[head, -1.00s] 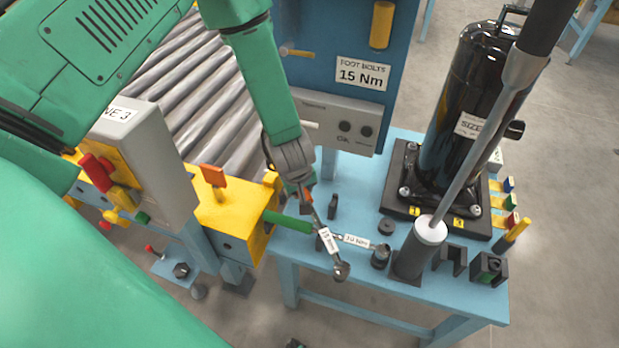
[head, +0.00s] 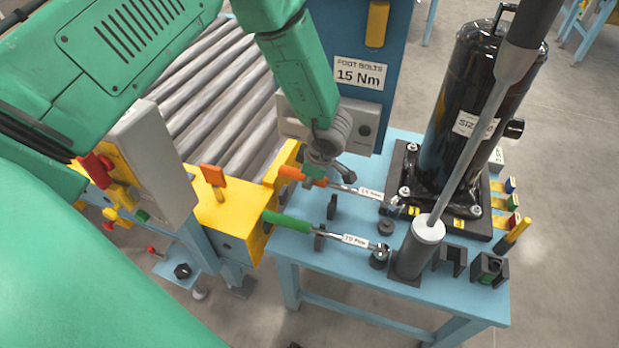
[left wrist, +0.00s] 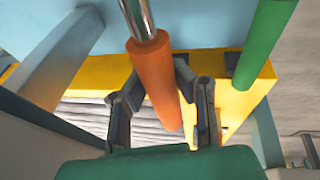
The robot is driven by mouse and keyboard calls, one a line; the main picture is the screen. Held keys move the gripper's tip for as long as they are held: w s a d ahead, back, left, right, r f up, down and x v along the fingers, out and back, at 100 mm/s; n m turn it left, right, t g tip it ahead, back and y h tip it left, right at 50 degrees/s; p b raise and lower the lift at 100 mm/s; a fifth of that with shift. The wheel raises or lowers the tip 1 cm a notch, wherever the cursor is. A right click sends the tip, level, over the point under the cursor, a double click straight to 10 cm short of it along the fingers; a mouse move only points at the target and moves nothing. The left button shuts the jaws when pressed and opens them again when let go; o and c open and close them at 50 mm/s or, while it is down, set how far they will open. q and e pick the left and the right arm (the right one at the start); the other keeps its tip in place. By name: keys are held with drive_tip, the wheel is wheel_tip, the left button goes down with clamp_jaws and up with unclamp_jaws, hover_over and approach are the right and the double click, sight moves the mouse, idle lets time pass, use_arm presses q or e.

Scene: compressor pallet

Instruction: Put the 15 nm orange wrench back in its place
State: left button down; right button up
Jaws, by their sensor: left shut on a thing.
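The orange wrench has an orange handle (head: 290,174) and a metal shaft with a white label (head: 370,193). My left gripper (head: 318,178) is shut on the handle; the left wrist view shows its fingers (left wrist: 160,85) on both sides of the orange handle (left wrist: 153,70). The wrench lies nearly level in the picture, its head (head: 394,204) by the black compressor base. A black upright rest (head: 332,207) and a low round black holder (head: 386,227) show just below it in the head view. The gap between wrench and rests is hard to judge. My right gripper is not in view.
The green wrench (head: 288,221) lies in front, its head at a round black holder (head: 379,258). A tall grey rod (head: 475,150) stands in a black cylinder (head: 410,258) to the right. The black compressor (head: 465,120) stands behind. A yellow block (head: 232,222) borders the table's left.

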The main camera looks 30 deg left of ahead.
use_arm(q)
drive_tip(key=shift+a+f, duration=0.1)
drive_tip(key=shift+f, duration=0.1)
drive_tip(key=f, duration=0.1)
drive_tip(key=f+b, duration=0.1)
drive_tip(key=f, duration=0.1)
drive_tip(key=shift+a+f+h, duration=0.2)
drive_tip(key=shift+a+h, duration=0.1)
drive_tip(key=shift+a, duration=0.1)
drive_tip(key=shift+d+f+b, duration=0.15)
drive_tip(key=shift+d+b, duration=0.05)
drive_tip(key=shift+b, duration=0.15)
drive_tip(key=shift+d, duration=0.15)
drive_tip(key=shift+a, duration=0.25)
drive_tip(key=shift+d+p, duration=0.15)
drive_tip(key=shift+p, duration=0.15)
drive_tip(key=shift+p, duration=0.3)
